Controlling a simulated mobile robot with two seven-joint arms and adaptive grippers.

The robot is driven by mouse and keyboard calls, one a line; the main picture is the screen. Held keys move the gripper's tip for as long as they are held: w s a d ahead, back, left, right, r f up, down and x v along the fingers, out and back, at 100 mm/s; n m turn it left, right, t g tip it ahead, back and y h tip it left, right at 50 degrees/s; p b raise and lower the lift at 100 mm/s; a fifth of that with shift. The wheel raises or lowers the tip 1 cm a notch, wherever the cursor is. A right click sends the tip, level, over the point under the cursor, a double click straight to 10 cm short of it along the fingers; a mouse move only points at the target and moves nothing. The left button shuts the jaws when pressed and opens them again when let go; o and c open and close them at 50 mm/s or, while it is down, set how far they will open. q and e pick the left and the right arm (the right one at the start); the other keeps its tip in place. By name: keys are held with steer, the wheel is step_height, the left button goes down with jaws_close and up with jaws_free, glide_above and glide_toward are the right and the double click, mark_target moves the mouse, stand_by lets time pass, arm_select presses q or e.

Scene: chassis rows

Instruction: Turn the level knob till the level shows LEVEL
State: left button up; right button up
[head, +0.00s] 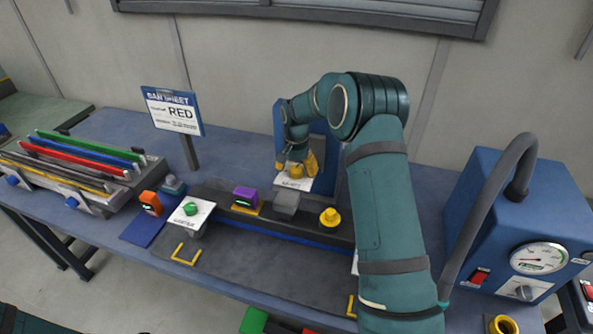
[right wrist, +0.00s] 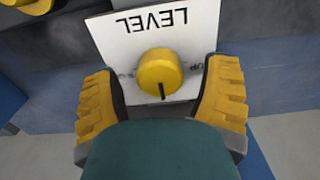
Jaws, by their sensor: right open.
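The level knob (right wrist: 157,72) is a round yellow knob with a dark pointer line, on a white plate (right wrist: 112,35) labelled LEVEL. In the right wrist view the line points toward the bottom. The word UP is beside the knob; the opposite marking is too small to read. In the head view the knob (head: 296,171) is at the blue stand (head: 279,120) behind the dark rail. My right gripper (head: 297,162) is open, its yellow fingers on either side of the knob, apart from it. My arm hides part of the stand, and no level reading shows. My left gripper is not in view.
A dark rail (head: 325,236) with coloured blocks and another yellow knob (head: 330,217) runs in front. A RED sign (head: 175,110) and a rack of coloured bars (head: 85,160) are at left. A blue gauge box (head: 490,200) with a hose stands right.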

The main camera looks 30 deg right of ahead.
steer(key=shift+f, duration=0.3)
steer(key=c, duration=1.2)
steer(key=shift+n, duration=2.9)
